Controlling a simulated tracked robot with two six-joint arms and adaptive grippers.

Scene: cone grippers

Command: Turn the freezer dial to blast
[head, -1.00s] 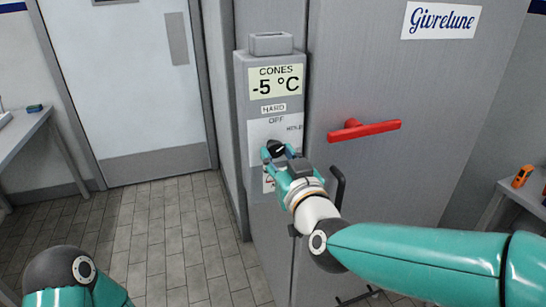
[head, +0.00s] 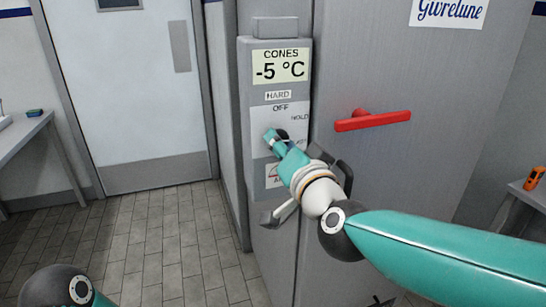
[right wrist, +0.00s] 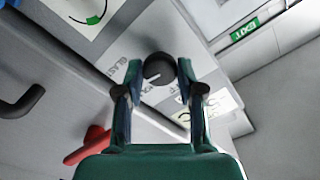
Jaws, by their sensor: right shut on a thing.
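The dial is a dark round knob (head: 283,134) on the white plate of the grey control box, mostly hidden by my gripper in the head view. My right gripper (head: 277,143) is at the dial. In the right wrist view the knob (right wrist: 158,68) sits between the two fingertips of my right gripper (right wrist: 159,75), which is shut on it. My left gripper is out of view.
The display (head: 280,70) reads CONES -5 °C, with a HARD label below. A red door handle (head: 372,121) sticks out right of the box. A dark handle is near my right wrist. A table (head: 28,137) stands at left; the tiled floor is open.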

